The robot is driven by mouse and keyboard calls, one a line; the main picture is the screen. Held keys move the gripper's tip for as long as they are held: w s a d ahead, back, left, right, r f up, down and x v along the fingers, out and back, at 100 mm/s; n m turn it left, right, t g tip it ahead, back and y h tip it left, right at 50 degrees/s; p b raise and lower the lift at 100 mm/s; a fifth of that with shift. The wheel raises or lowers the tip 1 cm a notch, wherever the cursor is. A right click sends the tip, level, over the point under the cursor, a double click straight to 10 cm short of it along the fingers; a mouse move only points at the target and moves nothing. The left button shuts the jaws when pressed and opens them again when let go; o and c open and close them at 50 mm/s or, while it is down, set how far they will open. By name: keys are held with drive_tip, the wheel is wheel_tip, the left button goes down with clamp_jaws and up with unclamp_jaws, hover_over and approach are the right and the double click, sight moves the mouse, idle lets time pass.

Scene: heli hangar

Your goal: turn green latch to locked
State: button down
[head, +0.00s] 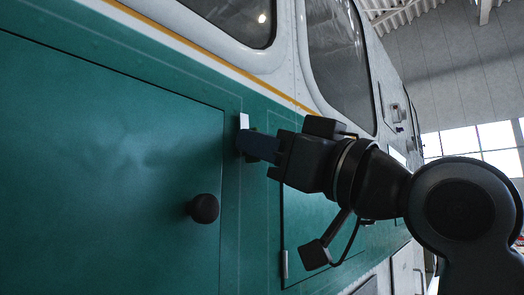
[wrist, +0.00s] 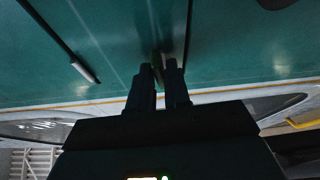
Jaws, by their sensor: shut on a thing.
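My gripper (head: 246,143) is at the teal side panel of the helicopter, its fingertips against the narrow strip between two door panels. In the wrist view the two fingers (wrist: 164,68) are close together, with a small dull-green piece, the green latch (wrist: 157,61), between their tips. The gripper is shut on this latch. The fingers hide most of the latch in the head view, so its exact angle cannot be told.
A round black knob (head: 203,208) sticks out of the large teal door (head: 110,150) to the left of the gripper. A white strip (head: 244,121) sits just above the fingertips. Windows (head: 340,60) lie above the teal band.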

drive_tip(key=n+g+b, duration=0.2)
drive_tip(key=n+g, duration=0.1)
drive_tip(key=n, duration=0.4)
drive_tip(key=n+g+b, duration=0.2)
drive_tip(key=n+b, duration=0.1)
drive_tip(key=n, duration=0.4)
drive_tip(key=n+g+b, duration=0.2)
drive_tip(key=n+g, duration=0.1)
drive_tip(key=n, duration=0.4)
drive_tip(key=shift+g+h, duration=0.3)
drive_tip(key=shift+h, duration=0.1)
drive_tip(key=c, duration=1.2)
unclamp_jaws()
drive_tip(key=b+v, duration=0.1)
drive_tip(key=v, duration=0.7)
